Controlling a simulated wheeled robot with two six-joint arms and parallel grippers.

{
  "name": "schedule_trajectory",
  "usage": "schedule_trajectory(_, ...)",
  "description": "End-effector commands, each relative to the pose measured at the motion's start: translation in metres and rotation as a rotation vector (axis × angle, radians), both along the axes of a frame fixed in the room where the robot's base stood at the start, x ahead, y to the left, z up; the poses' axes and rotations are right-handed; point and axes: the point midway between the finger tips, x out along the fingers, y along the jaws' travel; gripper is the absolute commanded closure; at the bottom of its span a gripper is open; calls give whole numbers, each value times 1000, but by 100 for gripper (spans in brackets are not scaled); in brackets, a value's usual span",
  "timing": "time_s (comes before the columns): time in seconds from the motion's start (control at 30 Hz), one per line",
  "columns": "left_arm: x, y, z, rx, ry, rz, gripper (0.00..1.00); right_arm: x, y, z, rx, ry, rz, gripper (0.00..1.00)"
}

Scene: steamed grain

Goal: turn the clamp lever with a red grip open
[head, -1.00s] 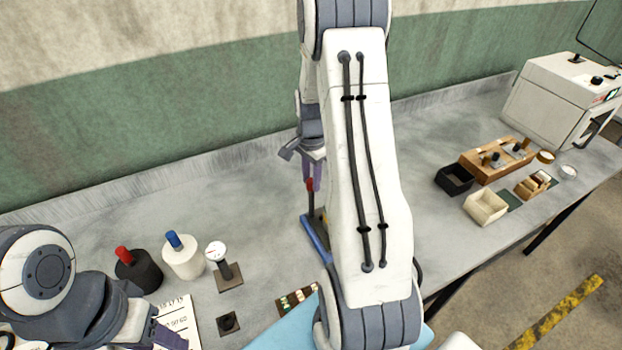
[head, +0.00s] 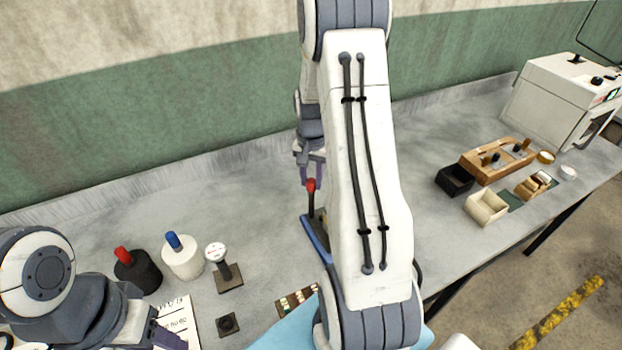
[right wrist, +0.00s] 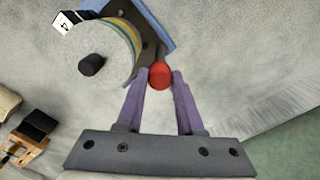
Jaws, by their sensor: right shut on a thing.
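The clamp lever's red grip (head: 311,186) stands upright at the top of a dark lever, beside a blue-edged base (head: 316,240) that my right arm partly hides. My right gripper (head: 312,178) comes down on the grip from above. In the right wrist view, the red grip (right wrist: 160,76) sits between the tips of the two purple fingers (right wrist: 162,82), which are shut on it. A round drum with a black knob (right wrist: 92,65) is beside it on the clamp's device. My left gripper (head: 168,338) is low at the left, with its jaws only partly visible.
A black jar with a red top (head: 137,272), a white jar with a blue top (head: 182,257) and a dial on a stand (head: 217,254) stand at left. A wooden tray (head: 490,168), small boxes and a white machine (head: 560,100) are at right. The bench's back middle is clear.

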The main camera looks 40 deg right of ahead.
Motion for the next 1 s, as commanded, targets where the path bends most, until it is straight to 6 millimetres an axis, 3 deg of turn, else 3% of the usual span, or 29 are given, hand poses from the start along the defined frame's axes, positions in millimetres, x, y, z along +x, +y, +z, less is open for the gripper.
schedule_trajectory(0.33, 0, 0, 0, 0, 0, 0, 50, 2, -1, 2, -4, -6, 6, 100)
schedule_trajectory(0.37, 0, 0, 0, 0, 0, 0, 50, 2, -1, 2, -4, -6, 5, 60)
schedule_trajectory(0.43, 0, 0, 0, 0, 0, 0, 50, 2, -1, 2, -4, -6, 5, 34)
schedule_trajectory(0.8, 0, 0, -1, 0, 0, 0, 50, 1, -1, 3, -3, -3, 3, 34)
schedule_trajectory(1.0, 0, 0, -10, 0, 0, 1, 50, 2, -1, 31, -6, -10, 3, 34)
